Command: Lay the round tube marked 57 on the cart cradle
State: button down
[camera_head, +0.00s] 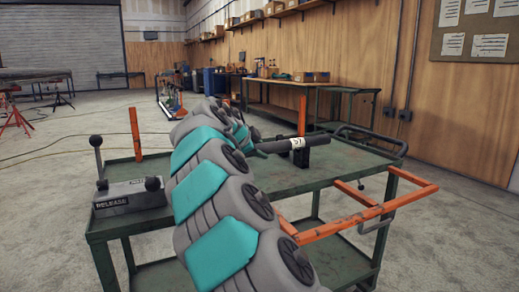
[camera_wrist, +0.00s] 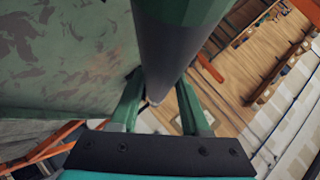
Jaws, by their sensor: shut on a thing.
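Black blocks (camera_head: 301,158), apparently the cradle, stand on the cart top under the tube's right part. I cannot tell whether the tube touches them. In the wrist view the tube (camera_wrist: 172,55) runs between the green fingers of my gripper (camera_wrist: 160,108), which is shut on it. A green band shows at its upper end in that view. My arm hides the tube's left part in the head view.
A grey box marked RELEASE (camera_head: 130,196) with black-knobbed levers stands on the cart's left. Orange posts (camera_head: 136,133) rise from the cart. An orange frame (camera_head: 365,208) juts from its front right. A workbench (camera_head: 285,112) stands behind along the wooden wall.

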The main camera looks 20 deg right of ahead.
jog(key=shift+f, duration=0.3)
jog(key=shift+c, duration=1.5)
grip_release()
jog(key=shift+s+a, duration=0.1)
jog(key=shift+a, duration=0.05)
jog(key=v, duration=0.7)
jog(key=shift+a+r+b, duration=0.15)
jog(key=shift+r+b, duration=0.05)
jog(key=shift+b, duration=0.1)
jog(key=shift+s+r, duration=0.1)
jog(key=shift+s, duration=0.05)
